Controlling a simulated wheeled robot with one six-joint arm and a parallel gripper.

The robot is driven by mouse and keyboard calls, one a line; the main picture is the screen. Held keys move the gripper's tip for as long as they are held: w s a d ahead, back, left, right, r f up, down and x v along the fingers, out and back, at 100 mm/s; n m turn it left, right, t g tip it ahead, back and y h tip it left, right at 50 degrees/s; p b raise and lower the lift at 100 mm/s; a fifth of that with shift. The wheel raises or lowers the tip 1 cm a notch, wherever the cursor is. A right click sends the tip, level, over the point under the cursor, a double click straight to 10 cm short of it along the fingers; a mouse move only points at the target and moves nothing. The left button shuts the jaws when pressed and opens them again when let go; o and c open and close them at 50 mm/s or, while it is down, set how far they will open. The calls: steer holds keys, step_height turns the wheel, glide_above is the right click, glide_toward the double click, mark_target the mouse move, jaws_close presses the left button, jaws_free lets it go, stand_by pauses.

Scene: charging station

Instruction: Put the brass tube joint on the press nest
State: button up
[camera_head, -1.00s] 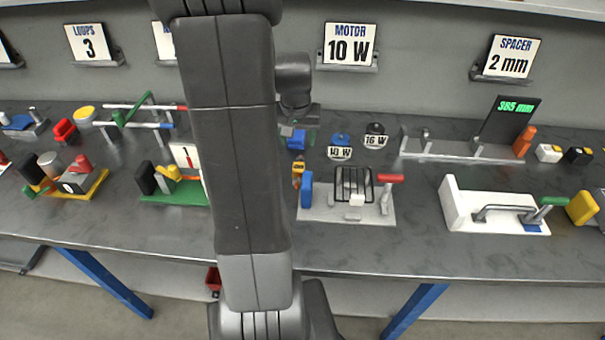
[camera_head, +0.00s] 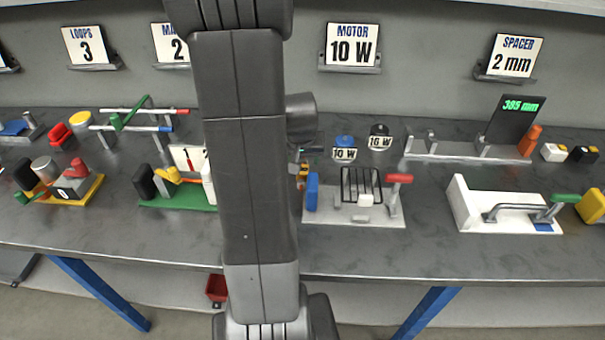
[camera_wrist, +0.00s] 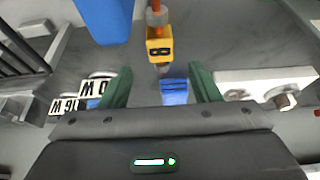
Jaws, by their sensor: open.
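I cannot make out a brass tube joint for certain in either view. In the wrist view my gripper (camera_wrist: 162,84) has its two green fingers apart. A small blue block (camera_wrist: 174,92) shows between them, nearer the right finger, with no visible grip on it. A grey fixture (camera_head: 352,217) with a wire cage, a blue post (camera_head: 312,192) and a red lever (camera_head: 399,178) may hold the press nest; the nest itself is not clear. My arm hides most of the gripper in the head view.
Discs with 10 W (camera_head: 344,154) and 16 W (camera_head: 381,143) labels stand behind the fixture. A white block with a metal fitting (camera_wrist: 262,83) is right of my gripper in the wrist view. A white fixture (camera_head: 490,215) stands at right. Bare bench lies along the front.

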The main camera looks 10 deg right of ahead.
mark_target(302, 169)
steer(key=shift+x, duration=2.85)
steer(key=shift+s+a, duration=0.1)
steer(key=shift+s, duration=0.05)
steer(key=c, duration=1.2)
